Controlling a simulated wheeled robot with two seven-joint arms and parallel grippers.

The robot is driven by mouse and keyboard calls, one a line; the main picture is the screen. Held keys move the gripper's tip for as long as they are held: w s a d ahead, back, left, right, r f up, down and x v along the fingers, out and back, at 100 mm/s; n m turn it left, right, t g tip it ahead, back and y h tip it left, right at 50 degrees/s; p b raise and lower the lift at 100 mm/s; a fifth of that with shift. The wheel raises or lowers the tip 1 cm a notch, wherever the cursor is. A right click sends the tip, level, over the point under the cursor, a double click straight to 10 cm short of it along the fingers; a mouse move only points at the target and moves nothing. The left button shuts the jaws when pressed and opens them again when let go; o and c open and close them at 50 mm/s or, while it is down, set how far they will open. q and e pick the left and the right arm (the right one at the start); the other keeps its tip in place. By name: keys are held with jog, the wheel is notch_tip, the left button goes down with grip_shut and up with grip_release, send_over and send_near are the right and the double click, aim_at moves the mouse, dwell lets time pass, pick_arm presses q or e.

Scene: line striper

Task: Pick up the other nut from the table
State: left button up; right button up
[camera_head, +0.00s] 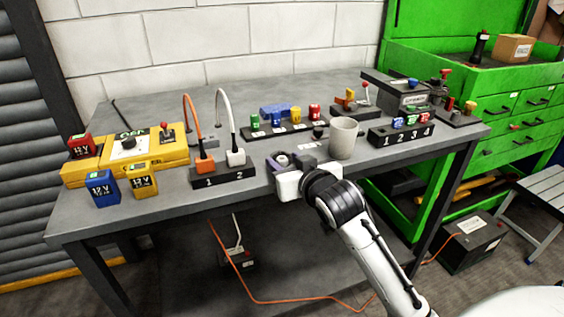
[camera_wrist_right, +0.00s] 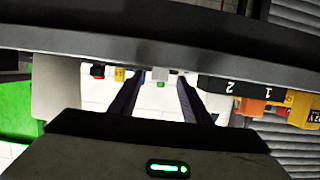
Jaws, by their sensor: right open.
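My right gripper (camera_head: 290,160) is at the front edge of the table, between the black block marked 1 and 2 and the grey mug. Its jaws are open, with two dark fingers apart in the right wrist view (camera_wrist_right: 160,82). A small grey roundish thing (camera_head: 282,158) shows at the fingers; I cannot tell whether it is the nut. A small grey thing (camera_wrist_right: 160,73) also shows between the fingertips in the wrist view. No nut is clearly recognisable. My left gripper is not in view.
The grey table (camera_head: 130,222) holds a grey mug (camera_head: 343,138) right of the gripper, the two-plug block (camera_head: 222,178) to its left, and a rack of coloured pieces (camera_head: 275,131) behind. A yellow case (camera_head: 150,150) stands left, a numbered block (camera_head: 400,135) right.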

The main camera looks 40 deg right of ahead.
grip_shut()
